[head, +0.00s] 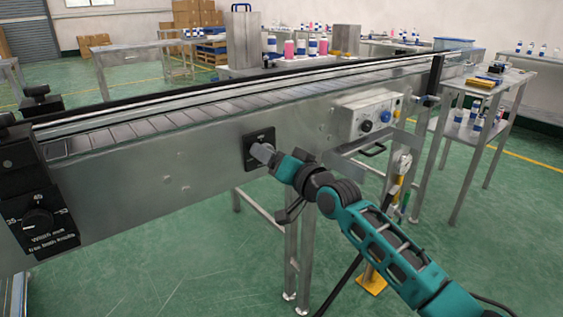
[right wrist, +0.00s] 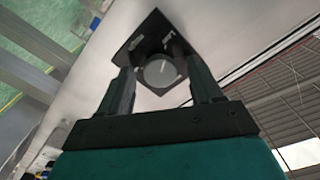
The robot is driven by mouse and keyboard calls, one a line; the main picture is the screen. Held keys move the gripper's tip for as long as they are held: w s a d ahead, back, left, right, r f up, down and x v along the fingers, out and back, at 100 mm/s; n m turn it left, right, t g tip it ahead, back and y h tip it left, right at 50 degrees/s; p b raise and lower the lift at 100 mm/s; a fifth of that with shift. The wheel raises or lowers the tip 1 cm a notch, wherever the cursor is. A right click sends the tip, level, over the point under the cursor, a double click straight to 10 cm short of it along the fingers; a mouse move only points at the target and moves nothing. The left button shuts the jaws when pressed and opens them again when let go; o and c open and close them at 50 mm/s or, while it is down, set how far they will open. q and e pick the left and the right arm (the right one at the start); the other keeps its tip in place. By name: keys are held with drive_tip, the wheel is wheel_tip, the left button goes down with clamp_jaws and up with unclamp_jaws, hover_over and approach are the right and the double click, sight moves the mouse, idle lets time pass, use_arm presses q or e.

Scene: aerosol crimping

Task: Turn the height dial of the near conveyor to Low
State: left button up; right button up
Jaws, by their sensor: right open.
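The near conveyor (head: 150,170) runs across the head view with a grey metal side. A black square plate (head: 258,140) on that side carries the height dial. In the right wrist view the round grey dial (right wrist: 160,72) sits on the black plate (right wrist: 150,38), with a pale pointer line on its face. My right gripper (head: 262,152) is at the plate and covers much of it in the head view. In the right wrist view my right gripper (right wrist: 162,85) is open, with one finger on either side of the dial. Whether the fingers touch it I cannot tell. My left gripper is not in view.
Another black dial (head: 38,221) with numbers sits at the conveyor's left end. A control box (head: 366,115) with knobs is right of the plate. A metal side table (head: 480,90) with bottles stands at the right. The green floor (head: 150,275) in front is clear.

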use_arm(q)
drive_tip(key=p, duration=0.1)
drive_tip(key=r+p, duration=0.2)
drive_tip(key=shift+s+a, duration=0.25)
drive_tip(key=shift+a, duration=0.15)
use_arm(e)
drive_tip(key=v, duration=1.2)
drive_tip(key=shift+s+d, duration=0.25)
drive_tip(key=shift+s, duration=0.05)
drive_tip(key=shift+f, duration=0.1)
drive_tip(key=s+d+f+n+g+h+p, duration=0.15)
drive_tip(key=s+d+f+h, duration=0.25)
drive_tip(key=s+f, duration=0.75)
drive_tip(key=s+d+f+n+g+h+b, duration=0.1)
drive_tip(key=s+d+f+g+h, duration=0.25)
drive_tip(key=s+f, duration=0.8)
use_arm(q)
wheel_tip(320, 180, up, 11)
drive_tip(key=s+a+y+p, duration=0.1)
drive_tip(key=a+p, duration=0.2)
drive_tip(key=p, duration=1.1)
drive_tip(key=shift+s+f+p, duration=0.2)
drive_tip(key=shift+p, duration=0.1)
use_arm(e)
wheel_tip(320, 180, up, 10)
drive_tip(key=s+d+t+h, duration=0.1)
drive_tip(key=d, duration=0.1)
drive_tip(key=shift+s+d+r, duration=0.15)
drive_tip(key=shift+s, duration=0.05)
